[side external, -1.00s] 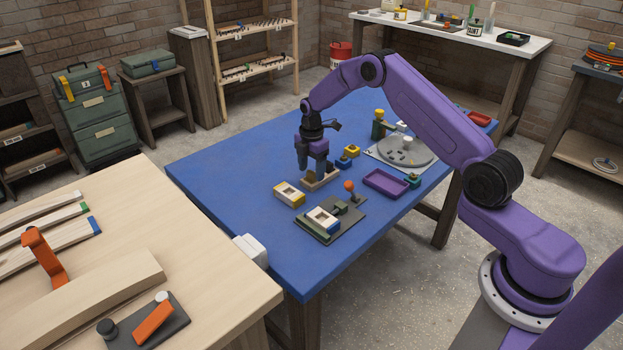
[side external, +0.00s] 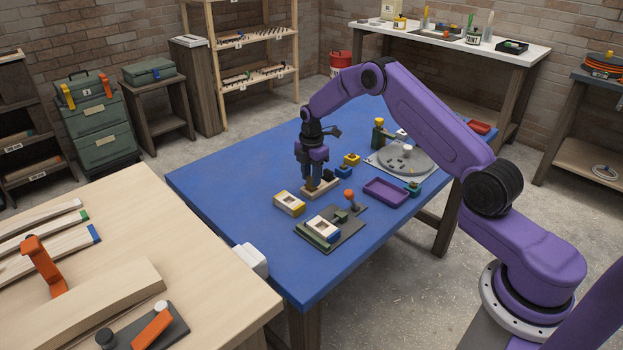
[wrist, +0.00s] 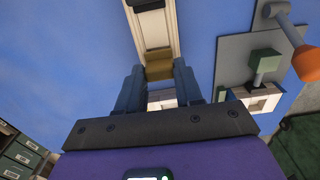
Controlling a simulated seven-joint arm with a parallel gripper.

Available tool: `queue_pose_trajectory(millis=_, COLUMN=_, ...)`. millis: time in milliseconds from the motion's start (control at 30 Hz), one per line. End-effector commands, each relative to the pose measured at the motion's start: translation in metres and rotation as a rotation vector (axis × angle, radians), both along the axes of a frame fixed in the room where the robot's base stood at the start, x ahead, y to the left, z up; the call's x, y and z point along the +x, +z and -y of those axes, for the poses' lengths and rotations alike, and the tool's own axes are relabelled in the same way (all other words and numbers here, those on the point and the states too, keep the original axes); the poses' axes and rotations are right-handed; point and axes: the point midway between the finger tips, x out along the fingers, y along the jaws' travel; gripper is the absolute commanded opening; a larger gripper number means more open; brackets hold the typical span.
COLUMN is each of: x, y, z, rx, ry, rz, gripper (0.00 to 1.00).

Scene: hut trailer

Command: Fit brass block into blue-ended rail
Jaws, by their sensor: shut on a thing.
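The brass block (wrist: 159,63) is between my two finger pads in the wrist view. My gripper (side external: 317,184) is shut on it, with its fingers pointing down. The block sits at or just over the near part of a pale rail (wrist: 151,28) with a dark end; I cannot tell whether it touches the rail. The blue-ended rail (side external: 322,228) is pale with an open slot. It lies on a dark grey fixture plate (side external: 341,236), nearer the camera than my gripper. It shows partly in the wrist view (wrist: 265,101), right of my fingers.
A yellow-ended rail (side external: 289,203) lies left of the fixture. An orange-knobbed lever (side external: 349,194) stands up at the fixture's far side. A purple tray (side external: 386,192), small blue and yellow blocks and a grey turntable (side external: 408,159) lie to the right. The table's left part is clear.

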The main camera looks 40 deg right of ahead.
Motion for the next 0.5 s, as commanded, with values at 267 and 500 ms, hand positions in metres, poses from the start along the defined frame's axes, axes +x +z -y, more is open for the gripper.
queue_pose_trajectory(millis=267, x=-0.013, y=0.038, z=-0.002, rx=0.0, ry=0.0, rz=0.002, gripper=0.04)
queue_pose_trajectory(millis=500, x=-0.047, y=0.079, z=-0.007, rx=0.0, ry=0.0, rz=0.004, gripper=0.04)
